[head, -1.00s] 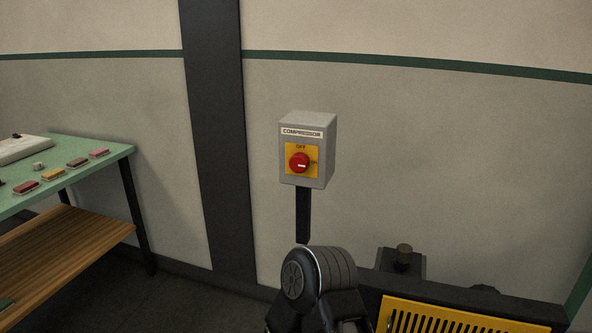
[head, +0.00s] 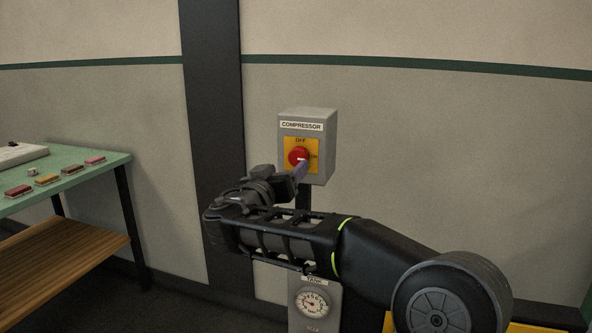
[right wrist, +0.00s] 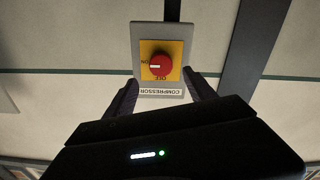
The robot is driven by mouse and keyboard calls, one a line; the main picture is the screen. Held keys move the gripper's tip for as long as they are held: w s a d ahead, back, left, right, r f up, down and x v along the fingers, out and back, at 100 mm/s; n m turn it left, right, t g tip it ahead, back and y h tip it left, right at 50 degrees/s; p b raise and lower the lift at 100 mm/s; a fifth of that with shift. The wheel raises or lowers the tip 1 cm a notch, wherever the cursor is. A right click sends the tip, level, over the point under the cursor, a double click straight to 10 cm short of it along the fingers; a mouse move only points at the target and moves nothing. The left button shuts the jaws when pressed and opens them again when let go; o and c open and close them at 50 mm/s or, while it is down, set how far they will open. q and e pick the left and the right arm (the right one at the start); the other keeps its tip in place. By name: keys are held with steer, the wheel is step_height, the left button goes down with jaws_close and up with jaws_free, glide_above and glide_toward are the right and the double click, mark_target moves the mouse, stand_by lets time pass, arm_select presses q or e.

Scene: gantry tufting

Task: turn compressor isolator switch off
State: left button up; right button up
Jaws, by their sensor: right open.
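The grey compressor isolator box (head: 321,150) is on the wall side, with a "COMPRESSOR" label and a yellow plate (head: 291,146). Its red round knob (head: 296,156) is partly covered by my gripper in the head view. In the right wrist view, upside down, the red knob (right wrist: 160,65) has its white mark toward "ON". My right gripper (head: 301,170) is open in front of the box, just below the knob in the head view. In the right wrist view, its fingers (right wrist: 164,92) are spread, with the knob beyond the gap between them. My left gripper is not in view.
A green-topped table (head: 88,176) with a wooden lower shelf (head: 65,250) and several small coloured blocks stands at left. A dark column (head: 212,110) is beside the box. A round gauge (head: 313,304) is below my arm, and a yellow panel (head: 540,328) is at bottom right.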

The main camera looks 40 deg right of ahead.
mark_target(297, 159)
steer(key=shift+w+d, duration=0.1)
steer(key=shift+w, duration=0.05)
steer(key=p+x, duration=0.2)
steer(key=x, duration=0.4)
steer(key=shift+w+d, duration=0.15)
steer(key=shift+d, duration=0.05)
steer(key=shift+w+d+f, duration=0.1)
steer(key=shift+w+d, duration=0.2)
steer(key=shift+d, duration=0.15)
steer(key=c, duration=1.4)
